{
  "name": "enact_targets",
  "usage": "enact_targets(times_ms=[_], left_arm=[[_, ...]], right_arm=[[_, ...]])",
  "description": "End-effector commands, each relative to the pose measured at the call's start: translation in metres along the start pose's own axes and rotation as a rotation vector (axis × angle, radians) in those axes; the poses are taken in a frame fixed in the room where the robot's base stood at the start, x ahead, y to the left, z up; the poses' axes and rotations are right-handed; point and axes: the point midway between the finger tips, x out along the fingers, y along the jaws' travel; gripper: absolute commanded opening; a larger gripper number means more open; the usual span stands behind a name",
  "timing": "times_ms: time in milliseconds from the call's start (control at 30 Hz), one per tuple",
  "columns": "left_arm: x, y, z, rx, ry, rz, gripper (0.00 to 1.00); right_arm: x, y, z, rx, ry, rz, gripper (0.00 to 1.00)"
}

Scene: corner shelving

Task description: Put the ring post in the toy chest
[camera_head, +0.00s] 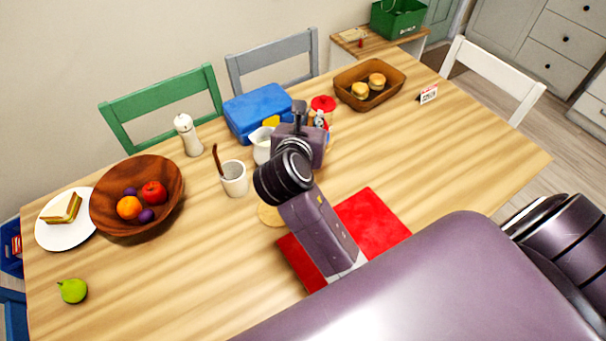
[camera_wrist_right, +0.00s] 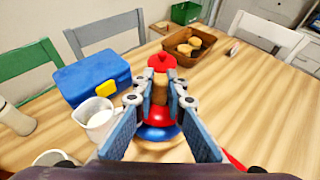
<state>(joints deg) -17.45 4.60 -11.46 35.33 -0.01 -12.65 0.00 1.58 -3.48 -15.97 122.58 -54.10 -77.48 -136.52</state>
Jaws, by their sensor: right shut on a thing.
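The ring post (camera_wrist_right: 157,116) shows in the right wrist view between my right fingers, with a tan upper part, a red ring and a blue ring below. My right gripper (camera_wrist_right: 165,88) is shut on it above the table. In the head view my right gripper (camera_head: 299,112) is over the far middle of the table, and the wrist hides most or all of the ring post. I cannot make out for certain which container is the toy chest. My left gripper is not in view.
A bread basket (camera_head: 345,90) is beyond. A green bin (camera_head: 397,20) stands on a side table. A blue container (camera_head: 8,262) is at the left edge.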

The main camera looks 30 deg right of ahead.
Motion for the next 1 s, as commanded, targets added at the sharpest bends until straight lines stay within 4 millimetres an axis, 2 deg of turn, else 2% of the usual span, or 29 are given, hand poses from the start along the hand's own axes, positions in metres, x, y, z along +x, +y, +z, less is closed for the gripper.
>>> enact_targets(times_ms=[167, 400, 500, 700, 1000], left_arm=[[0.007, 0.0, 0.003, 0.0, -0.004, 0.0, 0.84], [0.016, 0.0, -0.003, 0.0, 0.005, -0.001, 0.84], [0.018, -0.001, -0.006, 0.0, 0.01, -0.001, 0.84], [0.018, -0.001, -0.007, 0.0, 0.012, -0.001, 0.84], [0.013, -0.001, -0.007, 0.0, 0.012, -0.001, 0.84]], right_arm=[[0.016, -0.001, -0.038, -0.007, 0.005, 0.0, 0.0], [0.04, -0.001, -0.096, -0.005, 0.003, 0.0, 0.0], [0.047, -0.001, -0.112, -0.004, 0.001, 0.0, 0.0], [0.053, 0.0, -0.122, 0.0, -0.001, 0.002, 0.0], [0.083, 0.0, -0.108, -0.001, -0.003, 0.001, 0.0]])
